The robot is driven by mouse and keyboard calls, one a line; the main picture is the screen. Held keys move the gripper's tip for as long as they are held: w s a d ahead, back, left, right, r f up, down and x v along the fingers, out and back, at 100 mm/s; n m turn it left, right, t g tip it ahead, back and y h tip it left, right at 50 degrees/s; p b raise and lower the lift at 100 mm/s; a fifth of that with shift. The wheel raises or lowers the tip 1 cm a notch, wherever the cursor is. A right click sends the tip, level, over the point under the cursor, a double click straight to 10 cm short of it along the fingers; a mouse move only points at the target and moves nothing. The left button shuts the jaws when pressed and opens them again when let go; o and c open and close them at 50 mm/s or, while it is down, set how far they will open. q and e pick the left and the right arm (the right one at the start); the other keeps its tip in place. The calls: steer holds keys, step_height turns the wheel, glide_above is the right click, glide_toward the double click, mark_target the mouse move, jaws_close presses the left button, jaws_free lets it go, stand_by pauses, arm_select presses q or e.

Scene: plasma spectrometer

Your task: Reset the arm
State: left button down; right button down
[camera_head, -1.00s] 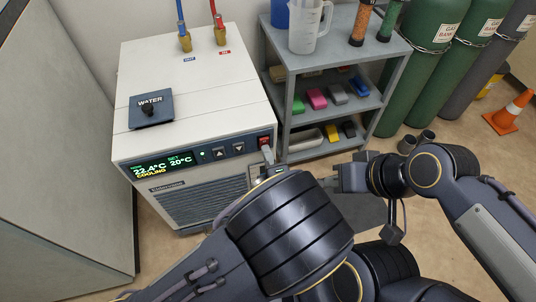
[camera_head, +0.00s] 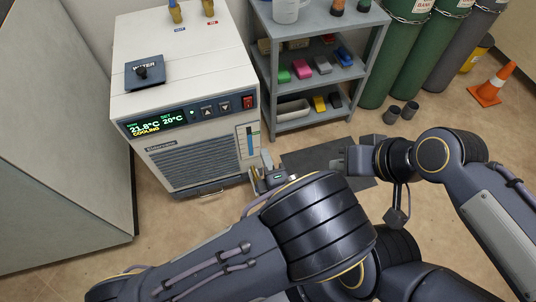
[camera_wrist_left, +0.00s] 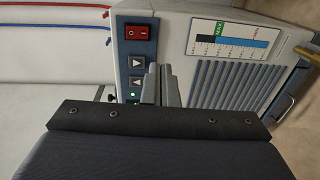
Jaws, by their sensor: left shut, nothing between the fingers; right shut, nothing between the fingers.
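My left gripper (camera_head: 268,167) is shut and empty, low in front of the white chiller's (camera_head: 187,62) right front corner. In the left wrist view its closed fingers (camera_wrist_left: 161,84) stand in front of the chiller's panel, apart from or touching it I cannot tell. The red power switch (camera_head: 247,102) is on the chiller front and also shows in the left wrist view (camera_wrist_left: 137,31). The display (camera_head: 157,122) reads 21.8°C, set 20°C, cooling. My right gripper (camera_head: 343,161) is shut and empty, over the floor right of the left one.
A grey shelf cart (camera_head: 318,73) with coloured boxes stands right of the chiller. Green gas cylinders (camera_head: 405,55) and an orange cone (camera_head: 494,82) are further right. A grey cabinet wall (camera_head: 60,130) fills the left.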

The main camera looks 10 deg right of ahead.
stand_by(0.4)
arm_select(q)
steer(key=w+a+r+n+g+y, duration=0.1)
steer(key=a+r+n+g+y, duration=0.15)
steer(key=a+n, duration=0.4)
steer(key=w+a+r+n+g+y, duration=0.1)
steer(key=a+r+n+g+y, duration=0.1)
steer(key=a+n+g+y, duration=0.35)
steer(key=s+a+r+n+g+h, duration=0.45)
steer(key=a+n, duration=0.45)
steer(key=n, duration=0.7)
steer(key=s+a+r+n+g+h, duration=0.1)
steer(key=s+a+n+g+h, duration=0.2)
steer(key=s+a+n+h, duration=0.85)
steer(key=d+r+n+t+y+p, duration=0.1)
steer(key=r+n+p, duration=0.6)
steer(key=r+p, duration=0.7)
steer(key=w+d+r+n+t+y+p, duration=0.1)
steer(key=d+r+n+t+p, duration=0.1)
steer(key=r+n+p, duration=0.6)
step_height(320, 180, up, 12)
steer(key=t+p, duration=0.1)
steer(key=p, duration=0.5)
steer(key=shift+w+d+f+y+p, duration=0.15)
steer(key=shift+f+y+p, duration=0.05)
steer(key=shift+y+p, duration=0.2)
